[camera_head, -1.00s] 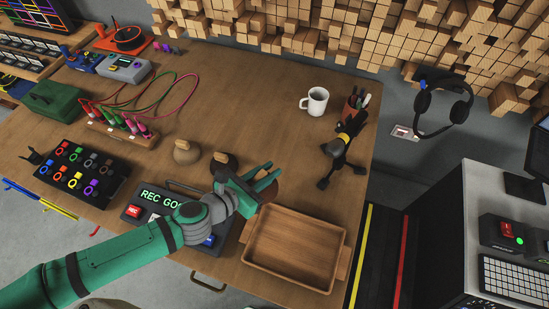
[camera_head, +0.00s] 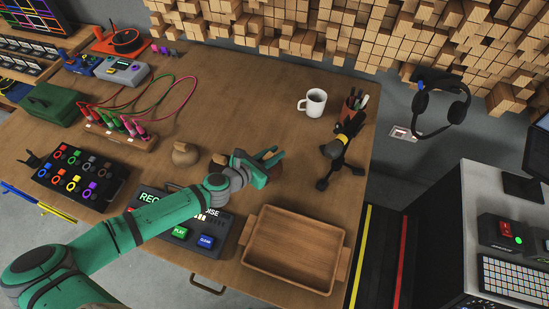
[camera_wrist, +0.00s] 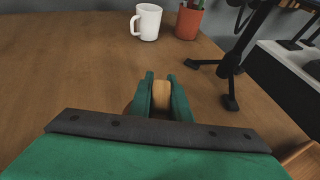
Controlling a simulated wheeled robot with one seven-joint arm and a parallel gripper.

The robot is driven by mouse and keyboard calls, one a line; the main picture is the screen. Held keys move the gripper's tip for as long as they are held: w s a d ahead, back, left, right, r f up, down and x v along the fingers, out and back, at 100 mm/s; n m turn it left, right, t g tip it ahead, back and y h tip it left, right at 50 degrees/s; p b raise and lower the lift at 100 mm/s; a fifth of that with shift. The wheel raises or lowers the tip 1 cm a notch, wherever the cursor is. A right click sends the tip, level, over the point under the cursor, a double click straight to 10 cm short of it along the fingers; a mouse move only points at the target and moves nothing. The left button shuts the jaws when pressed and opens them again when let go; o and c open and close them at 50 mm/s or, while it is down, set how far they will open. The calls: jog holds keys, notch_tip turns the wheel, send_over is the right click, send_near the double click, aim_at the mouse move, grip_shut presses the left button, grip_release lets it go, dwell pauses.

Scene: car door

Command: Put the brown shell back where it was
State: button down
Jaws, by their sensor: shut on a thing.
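My gripper (camera_head: 269,157) is shut on the pale wooden knob of a brown shell (camera_head: 277,172). The knob also shows between the fingers in the wrist view (camera_wrist: 162,97). Most of this shell is hidden behind my gripper, and I cannot tell whether it touches the table. Two other knobbed shells stand to the left on the table: a grey-brown one (camera_head: 186,154) and a brown one (camera_head: 217,166) partly hidden by my wrist.
A wooden tray (camera_head: 244,262) lies in front at the right. A button console (camera_head: 180,232) is under my arm. A white mug (camera_head: 313,103), a pen cup (camera_head: 352,105) and a black tripod stand (camera_head: 338,150) are behind and right. Table between shells and mug is clear.

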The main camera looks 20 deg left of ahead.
jog(key=shift+w+f, duration=0.1)
jog(key=shift+f, duration=1.6)
jog(key=c, duration=1.6)
grip_release()
jog(key=shift+f, duration=0.1)
jog(key=shift+c, duration=0.2)
jog(key=v, duration=1.1)
jog(key=shift+w, duration=0.1)
jog(key=shift+s+a+r, duration=0.2)
jog(key=shift+s+r, duration=0.15)
jog(key=shift+s, duration=0.15)
